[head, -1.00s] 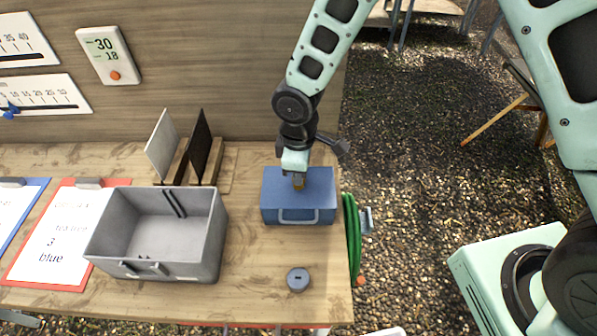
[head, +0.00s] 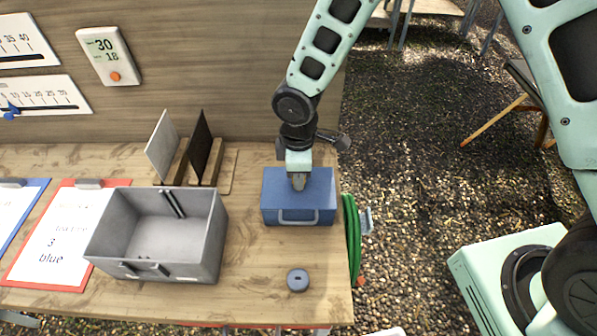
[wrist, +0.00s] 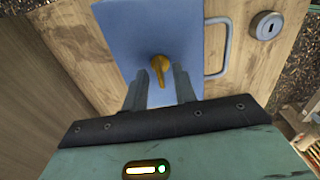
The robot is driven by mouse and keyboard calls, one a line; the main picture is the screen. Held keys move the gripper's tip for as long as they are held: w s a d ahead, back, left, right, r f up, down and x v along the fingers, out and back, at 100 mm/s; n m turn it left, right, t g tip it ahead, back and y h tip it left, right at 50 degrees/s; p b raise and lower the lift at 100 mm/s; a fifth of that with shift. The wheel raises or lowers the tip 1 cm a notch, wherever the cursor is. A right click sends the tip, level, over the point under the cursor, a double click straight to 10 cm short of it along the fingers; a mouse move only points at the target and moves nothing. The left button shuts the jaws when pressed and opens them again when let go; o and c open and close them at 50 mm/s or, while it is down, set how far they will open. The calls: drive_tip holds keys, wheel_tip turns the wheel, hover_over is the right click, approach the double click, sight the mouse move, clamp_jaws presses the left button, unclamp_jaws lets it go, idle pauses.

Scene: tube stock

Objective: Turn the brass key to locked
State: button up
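The brass key (wrist: 159,66) stands on the top of the blue box (wrist: 190,25). In the wrist view its grip reaches from its round end down toward my gripper. The blue box also shows in the head view (head: 280,207), its handle facing the front edge of the table. My gripper (wrist: 158,76) is over the box, its fingers on either side of the key with a gap visible between them. In the head view my gripper (head: 299,184) points down at the box top and mostly hides the key. Any lock markings are not visible.
A grey open bin (head: 205,255) stands left of the box. Card holders stand behind the bin (head: 205,160). A green hose (head: 352,235) hangs at the table's right edge.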

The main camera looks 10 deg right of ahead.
wheel_tip(320, 180, up, 17)
drive_tip(key=b, duration=0.2)
drive_tip(key=shift+r, duration=0.2)
idle(0.4)
idle(0.3)
drive_tip(key=s+d+f+m+b, duration=0.1)
drive_tip(key=s+d+m, duration=0.2)
drive_tip(key=s, duration=0.7)
drive_tip(key=s+d+f+m+b, duration=0.1)
drive_tip(key=s+d+m+b, duration=0.1)
drive_tip(key=s+m, duration=0.3)
drive_tip(key=s, duration=0.4)
drive_tip(key=shift+s+d+f+y, duration=0.3)
drive_tip(key=shift+s+d+f, duration=0.05)
drive_tip(key=shift+d, duration=0.05)
